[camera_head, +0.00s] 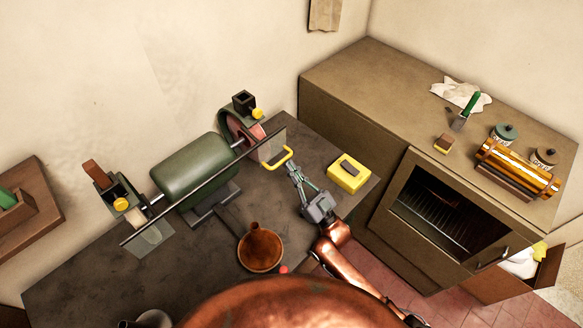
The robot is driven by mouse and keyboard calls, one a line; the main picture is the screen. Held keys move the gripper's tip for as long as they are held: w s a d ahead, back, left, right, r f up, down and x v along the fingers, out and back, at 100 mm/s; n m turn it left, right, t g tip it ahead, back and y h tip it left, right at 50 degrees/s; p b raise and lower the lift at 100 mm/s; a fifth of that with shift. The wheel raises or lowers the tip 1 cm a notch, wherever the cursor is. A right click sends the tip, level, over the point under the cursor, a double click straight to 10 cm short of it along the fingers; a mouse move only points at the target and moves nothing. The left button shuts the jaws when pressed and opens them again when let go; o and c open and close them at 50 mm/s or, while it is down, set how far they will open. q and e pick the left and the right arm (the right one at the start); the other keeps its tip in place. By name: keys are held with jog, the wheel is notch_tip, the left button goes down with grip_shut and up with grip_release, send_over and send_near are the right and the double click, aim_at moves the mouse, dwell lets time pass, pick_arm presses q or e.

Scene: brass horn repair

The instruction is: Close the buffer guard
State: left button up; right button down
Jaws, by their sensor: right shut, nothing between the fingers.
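The buffer (192,166) is a green motor on the dark bench, with a reddish wheel (238,128) at its right end and a pale wheel at its left end. Its guard (205,184) is a long dark bar in front of the motor, with a clear panel at each end and a yellow handle (289,154) at the right. The panels hang before the wheels; I cannot tell whether the guard is fully down. My right gripper (293,167) is shut and empty, its tips close beside the handle; contact is unclear.
A yellow box (349,173) stands right of my right gripper. A brown funnel-like bowl (260,249) sits on the bench (193,262) in front. A cabinet (385,90) with an open-fronted oven stands at right, carrying jars, a cloth and a brass roller.

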jog(key=s+d+f, duration=0.2)
jog(key=s+d, duration=0.9)
jog(key=shift+s+d+f, duration=0.15)
jog(key=shift+f, duration=0.2)
